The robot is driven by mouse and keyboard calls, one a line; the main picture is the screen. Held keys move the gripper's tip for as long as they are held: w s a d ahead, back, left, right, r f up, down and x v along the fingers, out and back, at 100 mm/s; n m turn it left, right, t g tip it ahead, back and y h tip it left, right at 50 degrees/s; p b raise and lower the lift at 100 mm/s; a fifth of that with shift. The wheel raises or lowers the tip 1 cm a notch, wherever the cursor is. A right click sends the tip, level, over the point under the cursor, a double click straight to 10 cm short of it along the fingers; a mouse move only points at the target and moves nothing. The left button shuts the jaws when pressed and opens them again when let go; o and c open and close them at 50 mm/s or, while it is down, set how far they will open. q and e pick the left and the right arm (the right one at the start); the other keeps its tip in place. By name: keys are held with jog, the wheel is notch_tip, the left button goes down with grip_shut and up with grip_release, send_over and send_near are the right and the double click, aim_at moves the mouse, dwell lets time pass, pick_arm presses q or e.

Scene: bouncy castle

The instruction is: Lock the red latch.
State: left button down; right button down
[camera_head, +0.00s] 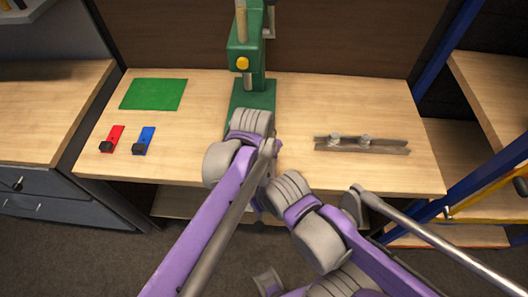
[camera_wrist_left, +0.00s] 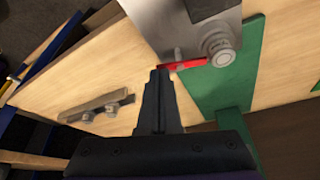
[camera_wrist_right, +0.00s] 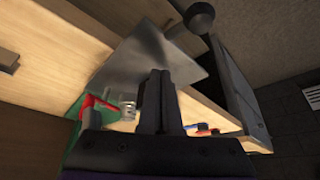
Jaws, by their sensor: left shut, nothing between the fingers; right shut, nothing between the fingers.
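The red latch (camera_wrist_left: 186,65) shows in the left wrist view as a thin red bar beside a round metal knob (camera_wrist_left: 219,48), at the edge of a grey metal plate (camera_wrist_left: 185,18). My left gripper (camera_wrist_left: 159,72) is shut and empty, its tips just left of the latch's end; I cannot tell whether they touch. In the right wrist view a red part (camera_wrist_right: 87,106), likely the latch, shows beyond the plate's edge. My right gripper (camera_wrist_right: 157,76) is shut and empty, in front of the plate (camera_wrist_right: 150,62). In the head view my arms hide the latch and both grippers.
A green press (camera_head: 246,50) stands at the workbench's back. A green mat (camera_head: 153,94), a red piece (camera_head: 116,133) and a blue piece (camera_head: 147,135) with black blocks lie left. A metal rail (camera_head: 350,145) with two knobs lies right. The bench's (camera_head: 300,105) middle right is clear.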

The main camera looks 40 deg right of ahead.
dwell(0.4)
pick_arm(q)
jog(key=shift+w+a, duration=0.1)
jog(key=shift+w, duration=0.7)
